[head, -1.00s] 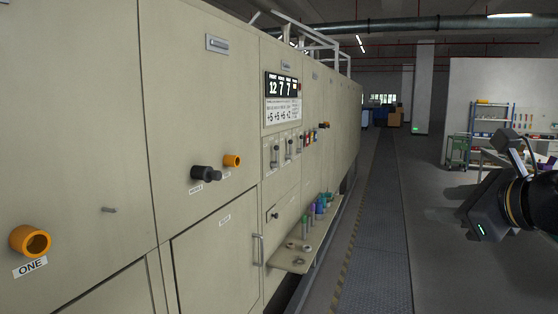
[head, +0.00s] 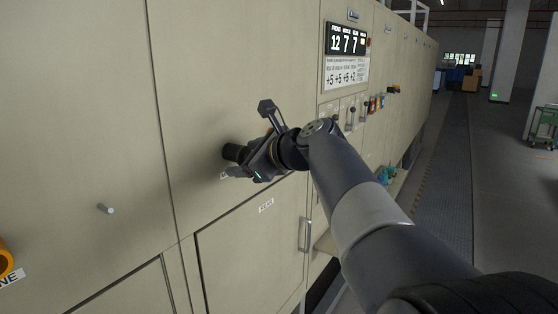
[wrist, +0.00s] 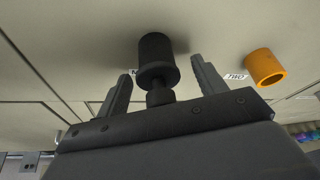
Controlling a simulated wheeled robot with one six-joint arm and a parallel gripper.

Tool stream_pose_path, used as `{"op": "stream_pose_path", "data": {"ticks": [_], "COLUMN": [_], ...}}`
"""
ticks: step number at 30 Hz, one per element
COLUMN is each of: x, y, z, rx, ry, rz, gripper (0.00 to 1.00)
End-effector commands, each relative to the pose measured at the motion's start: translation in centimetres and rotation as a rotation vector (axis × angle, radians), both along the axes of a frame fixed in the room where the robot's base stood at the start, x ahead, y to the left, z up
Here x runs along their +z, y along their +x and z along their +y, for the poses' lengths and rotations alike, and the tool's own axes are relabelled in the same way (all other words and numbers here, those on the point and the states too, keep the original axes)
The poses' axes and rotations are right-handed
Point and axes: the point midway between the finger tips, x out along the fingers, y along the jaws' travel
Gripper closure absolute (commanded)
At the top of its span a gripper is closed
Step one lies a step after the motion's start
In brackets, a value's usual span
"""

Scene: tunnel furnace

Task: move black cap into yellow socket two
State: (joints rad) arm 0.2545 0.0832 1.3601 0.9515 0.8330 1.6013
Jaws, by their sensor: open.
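The black cap (wrist: 156,58), a dark cylinder with a narrower knob at its near end, sticks out from the beige furnace wall in the wrist view. It also shows in the head view (head: 231,152). My gripper (wrist: 161,66) is open, with one finger on each side of the cap and visible gaps between. The cap's knob end is close to the gripper body. The yellow socket two (wrist: 266,68), an open orange-yellow tube with a "TWO" label beside it, is right of the gripper and empty. In the head view my gripper mostly hides that socket.
Yellow socket one (head: 5,263) is cut off at the head view's left edge. A small metal peg (head: 105,208) and a door handle (head: 304,235) stick out from the wall. A shelf with coloured items is partly behind my arm. The aisle (head: 455,190) is clear.

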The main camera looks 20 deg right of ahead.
Motion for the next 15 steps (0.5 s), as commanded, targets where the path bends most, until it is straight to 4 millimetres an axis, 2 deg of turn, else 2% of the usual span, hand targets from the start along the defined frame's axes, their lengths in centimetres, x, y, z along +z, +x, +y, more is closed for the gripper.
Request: {"op": "stream_pose_path", "data": {"ticks": [8,15], "x": [-0.08,-0.08], "y": [0.15,0.13], "z": [0.07,0.06], "rx": [0.000,0.000], "ry": [0.000,0.000], "rz": [0.000,0.000], "gripper": [0.34,0.53]}}
